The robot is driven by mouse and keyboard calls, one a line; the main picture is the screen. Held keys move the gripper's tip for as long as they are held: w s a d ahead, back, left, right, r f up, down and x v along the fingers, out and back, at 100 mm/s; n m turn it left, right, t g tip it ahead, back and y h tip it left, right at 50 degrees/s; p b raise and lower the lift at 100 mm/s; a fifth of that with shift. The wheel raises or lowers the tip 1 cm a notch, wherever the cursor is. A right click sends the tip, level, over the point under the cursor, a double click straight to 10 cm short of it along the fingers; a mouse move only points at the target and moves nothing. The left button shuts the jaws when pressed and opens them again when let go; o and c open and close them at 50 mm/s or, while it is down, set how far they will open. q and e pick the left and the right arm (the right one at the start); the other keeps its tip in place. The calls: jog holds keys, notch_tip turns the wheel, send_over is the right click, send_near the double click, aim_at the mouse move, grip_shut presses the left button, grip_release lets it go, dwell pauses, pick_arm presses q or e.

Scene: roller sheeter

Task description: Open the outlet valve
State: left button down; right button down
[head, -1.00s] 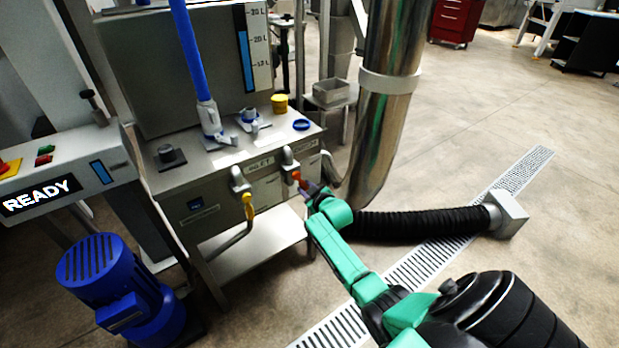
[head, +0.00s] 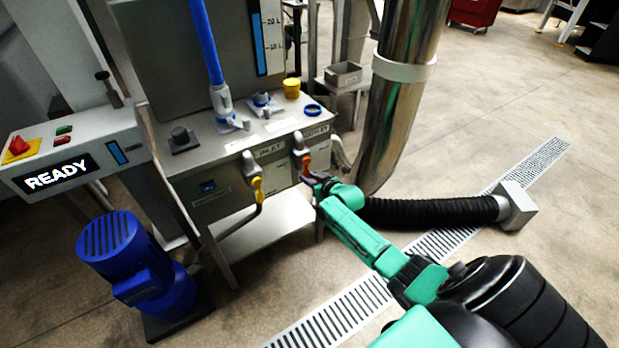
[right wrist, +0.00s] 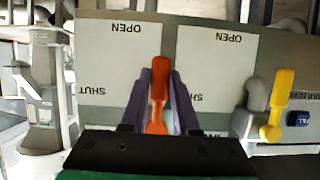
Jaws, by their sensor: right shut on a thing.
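The outlet valve has an orange-red lever (head: 306,163) on the front of the steel cabinet, below the right-hand label. My right gripper (head: 315,180) is at this lever. In the right wrist view, the purple fingers of the gripper (right wrist: 159,78) are shut on the orange lever (right wrist: 156,80), one on each side. The lever runs up and down in that view, between two white plates that carry upside-down OPEN and SHUT markings. My left gripper is not in view.
The yellow inlet lever (head: 257,187) is just left of the outlet valve and also shows in the right wrist view (right wrist: 278,100). A steel pipe (head: 402,100) and a black hose (head: 430,211) stand close on the right. A blue motor (head: 135,262) is at lower left.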

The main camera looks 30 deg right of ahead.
jog(key=c, duration=0.7)
grip_release()
jog(key=shift+a, duration=0.1)
jog(key=shift+o, duration=0.2)
jog(key=p+v, duration=0.4)
jog(key=v, duration=1)
jog(key=shift+s+r, duration=0.2)
